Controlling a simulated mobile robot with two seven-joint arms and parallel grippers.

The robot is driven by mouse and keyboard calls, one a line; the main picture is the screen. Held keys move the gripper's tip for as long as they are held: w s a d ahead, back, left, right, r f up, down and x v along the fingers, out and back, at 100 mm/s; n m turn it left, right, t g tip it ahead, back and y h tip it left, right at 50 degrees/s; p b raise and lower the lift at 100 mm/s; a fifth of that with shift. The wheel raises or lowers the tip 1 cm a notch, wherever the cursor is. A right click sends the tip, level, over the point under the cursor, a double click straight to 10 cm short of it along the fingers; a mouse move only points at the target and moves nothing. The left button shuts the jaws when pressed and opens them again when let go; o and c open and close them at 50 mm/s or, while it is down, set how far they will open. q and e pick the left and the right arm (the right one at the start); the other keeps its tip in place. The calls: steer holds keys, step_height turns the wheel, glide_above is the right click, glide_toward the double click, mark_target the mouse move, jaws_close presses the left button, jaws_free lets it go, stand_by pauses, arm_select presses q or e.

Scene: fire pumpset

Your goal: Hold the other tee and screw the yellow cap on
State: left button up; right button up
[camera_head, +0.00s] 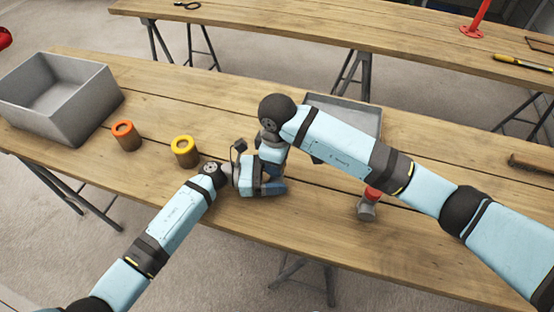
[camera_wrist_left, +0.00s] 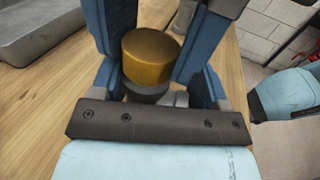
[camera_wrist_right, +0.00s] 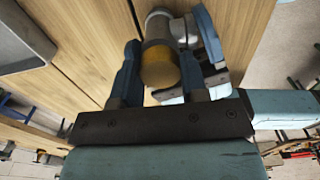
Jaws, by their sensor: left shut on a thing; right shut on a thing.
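The yellow cap (camera_wrist_left: 151,56) is between the blue fingers of my right gripper (camera_wrist_right: 160,75), which is shut on it. The grey tee (camera_wrist_right: 160,18) lies directly against the cap's far side in the right wrist view. My left gripper (camera_head: 274,187) is shut on this tee, low over the table. In the left wrist view, the cap sits over a dark grey collar of the tee (camera_wrist_left: 147,92), lined up with it. I cannot tell how far the thread is engaged. The head view hides the cap and held tee behind the grippers.
Another grey tee with a red cap (camera_head: 368,203) stands to the right on the wooden table (camera_head: 330,228). A grey tray (camera_head: 362,120) lies behind my right arm.

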steer(key=o, duration=0.9)
steer(key=shift+r, duration=0.1)
steer(key=shift+r, duration=2.2)
